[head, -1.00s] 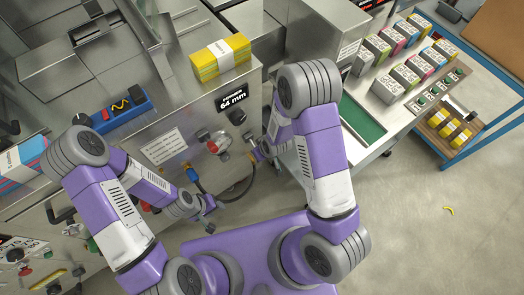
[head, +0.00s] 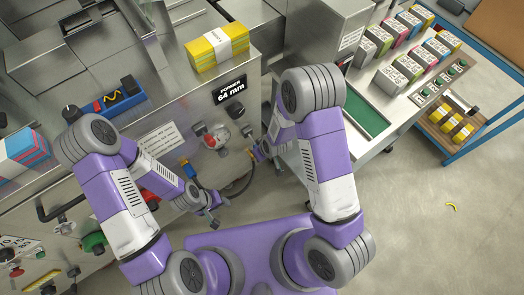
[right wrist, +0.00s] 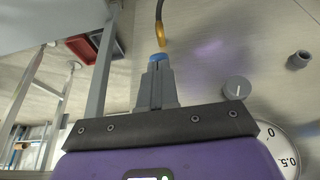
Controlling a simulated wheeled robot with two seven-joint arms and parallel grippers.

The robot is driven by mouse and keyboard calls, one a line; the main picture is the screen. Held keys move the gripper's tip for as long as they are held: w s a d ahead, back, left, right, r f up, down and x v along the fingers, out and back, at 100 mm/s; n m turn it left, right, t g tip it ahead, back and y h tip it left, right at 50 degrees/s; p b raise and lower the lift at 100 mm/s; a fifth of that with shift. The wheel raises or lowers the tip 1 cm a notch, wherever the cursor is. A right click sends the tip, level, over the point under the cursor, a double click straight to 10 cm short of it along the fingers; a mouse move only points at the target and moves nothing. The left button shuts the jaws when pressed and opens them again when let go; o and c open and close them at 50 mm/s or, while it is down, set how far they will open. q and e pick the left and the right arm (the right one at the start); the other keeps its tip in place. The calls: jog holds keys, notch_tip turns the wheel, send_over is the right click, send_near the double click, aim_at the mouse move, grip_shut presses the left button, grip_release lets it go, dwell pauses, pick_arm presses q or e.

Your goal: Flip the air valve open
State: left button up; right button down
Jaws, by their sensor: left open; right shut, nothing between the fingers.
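On the machine's front, a blue fitting with a yellow part (head: 187,171) sits at one end of a dark hose (head: 240,184); which part is the air valve is hard to tell. My left gripper (head: 213,207) is open, below and right of that fitting and apart from it. My right gripper (head: 257,153) is by the machine face near the hose's other end, largely hidden by its arm. In the right wrist view its fingers (right wrist: 158,82) are shut and empty. A blue piece (right wrist: 158,57) shows at their tips, just below a brass hose end (right wrist: 161,36); contact is unclear.
A red knob (head: 211,142) and a black knob (head: 236,111) are on the machine face. A grey knob (right wrist: 237,88) and a dial (right wrist: 283,146) are right of my right fingers. A yellow pack (head: 217,48) lies on top. The floor at right is largely clear.

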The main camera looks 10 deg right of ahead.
jog(key=s+d+r+p, duration=0.4)
jog(key=s+r, duration=0.4)
jog(key=r, duration=0.2)
jog(key=shift+s+r+p, duration=0.2)
jog(key=shift+s+p, duration=0.05)
jog(key=shift+p, duration=0.5)
